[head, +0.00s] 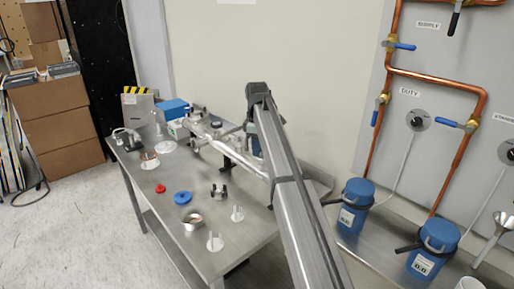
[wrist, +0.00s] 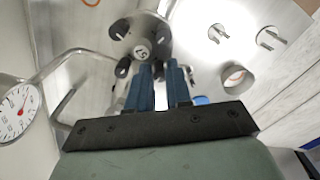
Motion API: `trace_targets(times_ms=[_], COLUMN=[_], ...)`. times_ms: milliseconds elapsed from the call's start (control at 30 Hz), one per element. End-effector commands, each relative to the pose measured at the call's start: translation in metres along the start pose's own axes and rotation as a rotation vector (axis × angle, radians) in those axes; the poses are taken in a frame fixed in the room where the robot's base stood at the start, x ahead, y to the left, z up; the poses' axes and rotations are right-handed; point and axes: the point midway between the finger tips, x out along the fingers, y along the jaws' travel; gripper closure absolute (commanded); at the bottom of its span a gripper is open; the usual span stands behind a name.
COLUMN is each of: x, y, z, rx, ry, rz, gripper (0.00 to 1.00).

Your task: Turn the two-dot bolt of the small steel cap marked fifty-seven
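The small steel cap (wrist: 141,51) shows in the wrist view, just beyond my fingertips, as a round grey plate with an upright-facing mark that reads as 57. Dark bolt knobs stand around its rim, one at its upper left (wrist: 120,28) and one at its lower left (wrist: 123,68). Dots on the bolts are too small to tell. My gripper (wrist: 159,68) points at the cap's near rim, its two blue fingers a small gap apart. A dark knob seems to lie between the fingertips; I cannot tell whether they touch it.
A pressure gauge (wrist: 17,108) with a bent tube is close on the left in the wrist view. The steel bench (head: 232,236) carries a blue disc (head: 182,198), a red knob (head: 160,188), a steel ring (head: 193,222) and white stands. Its front is partly clear.

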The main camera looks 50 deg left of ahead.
Motion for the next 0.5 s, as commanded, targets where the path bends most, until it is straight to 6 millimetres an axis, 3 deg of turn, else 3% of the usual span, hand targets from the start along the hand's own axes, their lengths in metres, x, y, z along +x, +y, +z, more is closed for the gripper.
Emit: trace_targets(times_ms=[200,500], x=[0.0000,-0.0020], y=[0.0001,0.0003], z=[0.0000,-0.0001], rx=[-0.001,-0.001], ry=[0.000,0.000], rz=[0.000,0.000], gripper=[0.59,0.59])
